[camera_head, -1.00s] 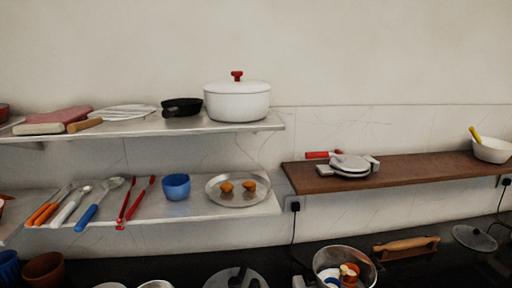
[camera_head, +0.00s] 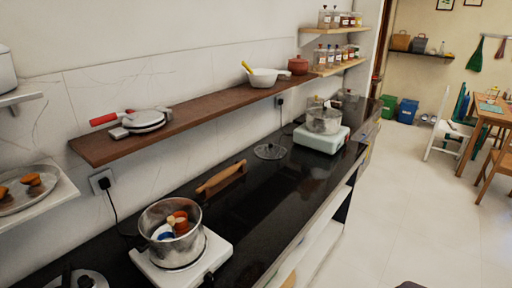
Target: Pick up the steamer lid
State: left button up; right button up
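A round, flat, glass-like lid (camera_head: 270,151) with a dark knob lies on the black counter, beyond the wooden rolling pin. I cannot tell for sure whether it is the steamer lid. A metal pot (camera_head: 323,121) sits on a pale green appliance farther along the counter; its top is too small to make out clearly. At the bottom left, a round metal piece (camera_head: 85,278) with black handles is cut off by the frame edge. Neither of my grippers is clearly in view.
A steel pot (camera_head: 170,234) with small colourful items stands on a white burner (camera_head: 216,250). A rolling pin (camera_head: 221,177) lies on its holder. A wooden shelf (camera_head: 200,108) hangs above the counter. Open floor (camera_head: 420,200) lies to the right, with a table and chairs beyond.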

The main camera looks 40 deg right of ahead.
aim_at(267, 150)
jog(key=z, duration=1.45)
